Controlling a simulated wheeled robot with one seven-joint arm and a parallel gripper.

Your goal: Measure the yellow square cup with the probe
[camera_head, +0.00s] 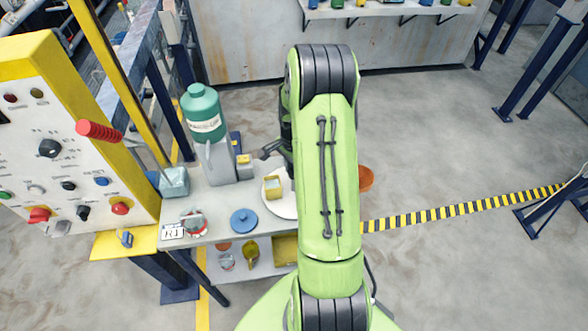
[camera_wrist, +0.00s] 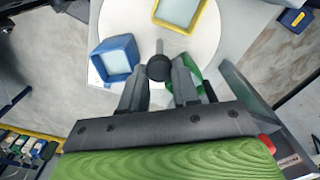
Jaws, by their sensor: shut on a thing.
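The yellow square cup (camera_wrist: 180,12) stands on a white round plate (camera_wrist: 215,40), at the top of the wrist view. In the head view the yellow cup (camera_head: 273,188) shows left of my arm, with part of the plate (camera_head: 283,209). My gripper (camera_wrist: 159,74) is shut on the probe (camera_wrist: 158,66), which has a dark round knob and a thin metal rod pointing toward the yellow cup. I cannot tell whether the rod tip touches anything. A blue square cup (camera_wrist: 117,62) is left of the probe. A green cup (camera_wrist: 198,76) is partly hidden behind the right finger.
A green bottle (camera_head: 204,115) stands on a grey stand behind the plate. A pale blue box (camera_head: 174,182), a blue disc (camera_head: 243,219) and an R1 label (camera_head: 172,231) are on the bench. An orange bowl (camera_head: 366,178) shows right of my arm. A control panel (camera_head: 70,140) stands left.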

